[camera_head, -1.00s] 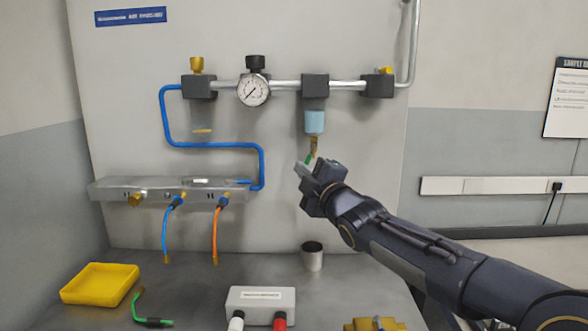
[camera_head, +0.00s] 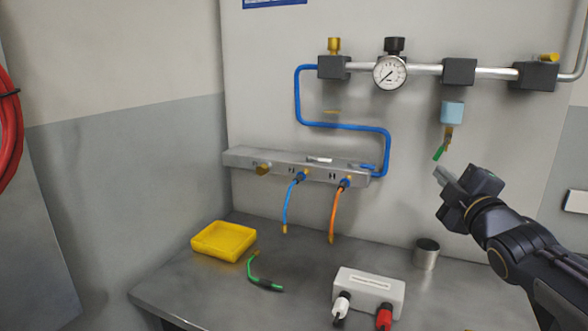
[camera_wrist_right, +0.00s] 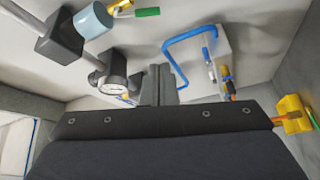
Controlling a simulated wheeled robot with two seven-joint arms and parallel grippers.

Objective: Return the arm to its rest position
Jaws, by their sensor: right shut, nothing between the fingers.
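My right gripper (camera_head: 440,175) is shut and empty at the right of the head view. It is in front of the wall panel, just below the green-tipped brass fitting (camera_head: 441,150) under the light blue cup (camera_head: 452,112), with a small gap between them. My right arm (camera_head: 530,255) reaches in from the lower right corner. In the right wrist view the shut fingers (camera_wrist_right: 158,85) show at the middle, with the light blue cup (camera_wrist_right: 93,20) and the green handle (camera_wrist_right: 147,12) at the upper left. My left gripper is not in view.
A pressure gauge (camera_head: 390,72) and pipe run along the panel above a manifold (camera_head: 300,164) with blue and orange hoses. On the bench stand a yellow tray (camera_head: 223,241), a green hose (camera_head: 262,280), a metal cup (camera_head: 426,254) and a white box (camera_head: 370,290). Bench space at the left front is clear.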

